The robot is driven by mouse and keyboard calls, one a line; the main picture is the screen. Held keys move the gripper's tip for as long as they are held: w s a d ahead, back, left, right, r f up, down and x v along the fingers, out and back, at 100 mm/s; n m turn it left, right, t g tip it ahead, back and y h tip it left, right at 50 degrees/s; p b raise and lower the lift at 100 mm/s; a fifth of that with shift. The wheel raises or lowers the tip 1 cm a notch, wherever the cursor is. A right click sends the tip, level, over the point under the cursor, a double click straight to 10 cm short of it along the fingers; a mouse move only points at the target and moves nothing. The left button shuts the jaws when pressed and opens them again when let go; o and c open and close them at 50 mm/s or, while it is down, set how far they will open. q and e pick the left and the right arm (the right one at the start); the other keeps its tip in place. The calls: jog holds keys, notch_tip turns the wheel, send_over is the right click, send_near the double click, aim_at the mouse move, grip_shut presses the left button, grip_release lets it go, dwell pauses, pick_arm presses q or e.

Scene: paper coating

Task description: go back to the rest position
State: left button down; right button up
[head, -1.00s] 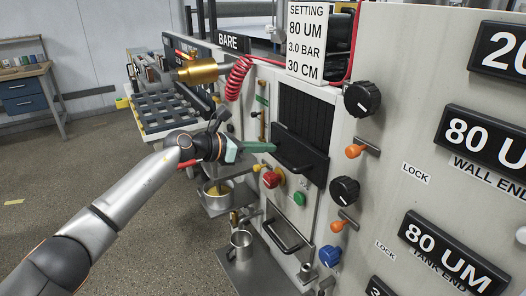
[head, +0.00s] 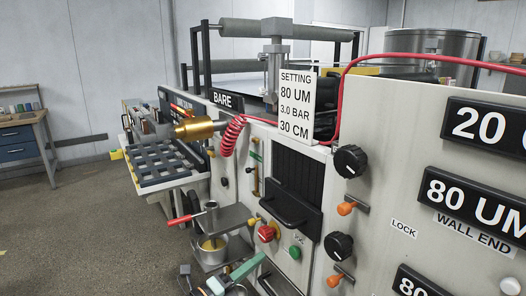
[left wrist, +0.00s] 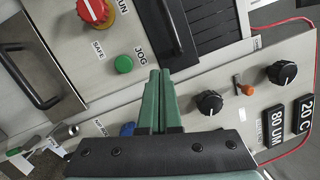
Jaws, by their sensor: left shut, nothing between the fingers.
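My left gripper (head: 240,271) is low in the middle of the head view, at the bottom edge. In the left wrist view its two green fingers (left wrist: 160,100) are together, with nothing between them. They are in front of the machine panel (left wrist: 135,88), near the green jog button (left wrist: 124,64) and below the red button (left wrist: 93,10); whether they touch the panel I cannot tell. My right gripper is in neither view.
The coating machine's front (head: 375,215) fills the right, with black knobs (head: 350,161) and orange levers (head: 346,208) sticking out. A black handle (head: 288,209) and a red-handled valve (head: 190,217) also protrude. The floor (head: 90,235) at left is clear.

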pick_arm(q)
jog(key=s+a+f+n+g+y+p, duration=0.1)
jog(key=s+a+f+n+y, duration=0.3)
jog(key=s+f+n, duration=0.4)
jog(key=s+a+f+n+g+y+p, duration=0.1)
jog(key=s+a+f+n+y, duration=0.3)
jog(key=s+f+n, duration=0.4)
jog(key=s+a+f+n+g+y+p, duration=0.1)
jog(key=s+a+f+n+y, duration=0.3)
jog(key=s+n, duration=0.8)
notch_tip(320, 180, down, 5)
jog(key=s+a+g, duration=0.1)
jog(key=s+a, duration=0.1)
jog(key=shift+s+a+r+n, duration=0.2)
jog(key=shift+a+n, duration=0.1)
jog(key=shift+a, duration=0.05)
